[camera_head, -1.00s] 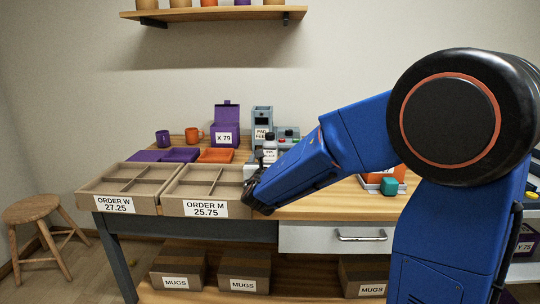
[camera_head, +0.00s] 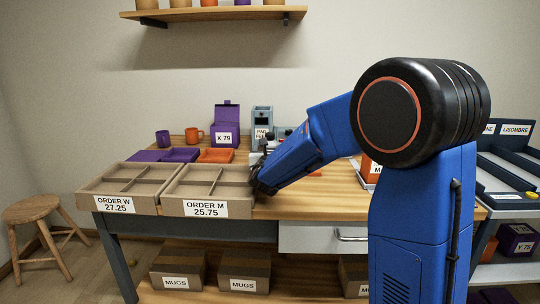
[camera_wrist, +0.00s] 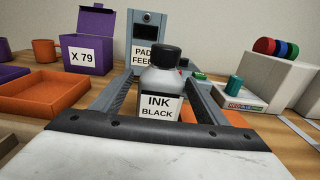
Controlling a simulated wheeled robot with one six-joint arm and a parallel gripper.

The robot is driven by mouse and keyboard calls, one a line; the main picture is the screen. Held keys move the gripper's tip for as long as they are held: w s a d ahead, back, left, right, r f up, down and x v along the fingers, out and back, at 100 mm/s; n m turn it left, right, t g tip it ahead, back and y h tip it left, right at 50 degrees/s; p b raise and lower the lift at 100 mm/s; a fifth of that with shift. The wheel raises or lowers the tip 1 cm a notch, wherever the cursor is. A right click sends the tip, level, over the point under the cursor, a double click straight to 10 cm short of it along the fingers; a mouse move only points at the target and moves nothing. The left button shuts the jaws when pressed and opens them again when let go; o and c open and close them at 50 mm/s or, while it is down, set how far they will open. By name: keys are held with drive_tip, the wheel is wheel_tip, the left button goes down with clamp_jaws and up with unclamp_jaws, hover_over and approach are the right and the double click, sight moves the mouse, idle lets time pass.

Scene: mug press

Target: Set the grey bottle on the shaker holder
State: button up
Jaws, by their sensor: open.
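The grey bottle (camera_wrist: 158,84), with a black cap and a label reading INK BLACK, stands upright in the middle of the wrist view. My gripper (camera_wrist: 163,77) is open, with one finger on each side of the bottle and gaps showing between them. In the head view my gripper (camera_head: 258,180) is low over the bench, by the right rear part of the ORDER M tray. My arm hides most of the bottle there. I cannot tell for sure which thing is the shaker holder.
The grey PAD FEED unit (camera_wrist: 146,40) stands behind the bottle. The purple X 79 box (camera_wrist: 91,44) and orange tray (camera_wrist: 46,95) are to the left. A white block with coloured discs (camera_wrist: 266,75) is to the right. The ORDER M tray (camera_head: 206,208) is at the bench front.

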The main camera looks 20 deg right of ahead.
drive_tip(key=c, duration=1.6)
wheel_tip(320, 180, up, 18)
drive_tip(key=shift+r, duration=0.1)
drive_tip(key=shift+c, duration=0.2)
